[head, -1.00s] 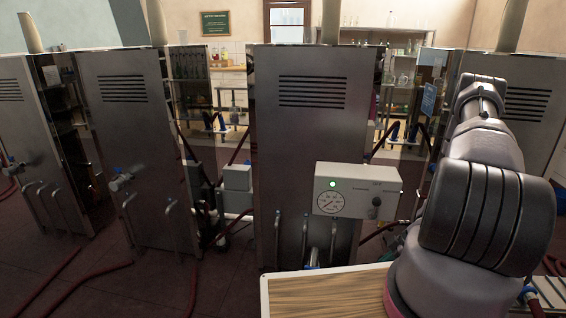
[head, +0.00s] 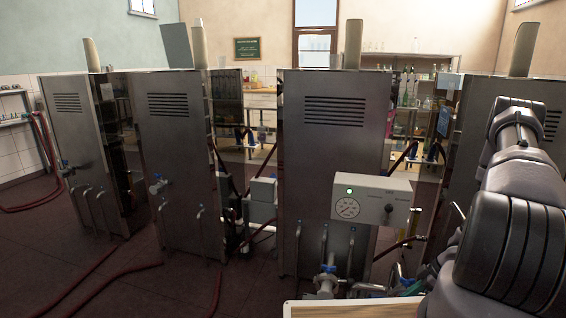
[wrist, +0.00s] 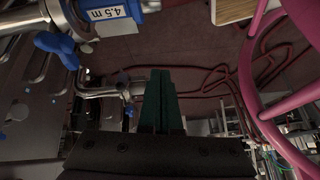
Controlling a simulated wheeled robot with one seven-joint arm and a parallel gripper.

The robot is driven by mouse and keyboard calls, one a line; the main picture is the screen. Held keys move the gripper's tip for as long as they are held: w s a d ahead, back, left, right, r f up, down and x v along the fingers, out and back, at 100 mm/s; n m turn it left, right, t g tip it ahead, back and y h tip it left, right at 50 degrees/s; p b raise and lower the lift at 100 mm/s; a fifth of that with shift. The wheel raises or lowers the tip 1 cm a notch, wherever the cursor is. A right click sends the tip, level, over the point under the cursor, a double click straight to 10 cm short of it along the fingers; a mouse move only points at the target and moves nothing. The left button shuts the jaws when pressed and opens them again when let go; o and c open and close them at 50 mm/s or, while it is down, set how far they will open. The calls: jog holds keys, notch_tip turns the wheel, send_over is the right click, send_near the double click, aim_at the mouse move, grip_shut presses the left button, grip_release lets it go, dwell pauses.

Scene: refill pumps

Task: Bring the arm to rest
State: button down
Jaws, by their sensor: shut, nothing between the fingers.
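Several tall metal cabinets (head: 335,120) stand in a row. One carries a control box (head: 371,199) with a gauge and a green light. A wooden surface (head: 345,308) is at the bottom edge. Dark red hoses (head: 117,285) lie on the floor. A pink curved frame (wrist: 262,100) is at right in the wrist view.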

jog(key=w+d+r+m+t+h, duration=0.1)
jog(key=w+d+r+m+h, duration=0.2)
jog(key=w+r, duration=0.4)
jog(key=w+d+r+t+h, duration=0.15)
jog(key=w+d+r, duration=0.25)
jog(key=r, duration=0.5)
notch_tip(320, 180, up, 22)
jog(key=w+m+t+h, duration=0.1)
jog(key=w+m+h, duration=0.1)
jog(key=m+h, duration=0.3)
jog(key=s+a+r+m, duration=0.3)
jog(key=s+a+r, duration=0.15)
jog(key=r, duration=0.35)
jog(key=s+a+r+m, duration=0.3)
jog(key=s+a+r, duration=0.15)
jog(key=r, duration=0.45)
jog(key=s+a+r+m+t+y, duration=0.1)
jog(key=s+a+r+y, duration=0.1)
jog(key=s+a, duration=0.4)
jog(key=s+a+r+m+t+y, duration=0.1)
jog(key=s+a+r+m+y, duration=0.1)
jog(key=s+a+r, duration=0.3)
jog(key=s+a+y, duration=0.1)
jog(key=s+a, duration=0.1)
jog(key=s, duration=0.2)
jog(key=shift+s+a, duration=0.25)
jog(key=shift+s, duration=0.15)
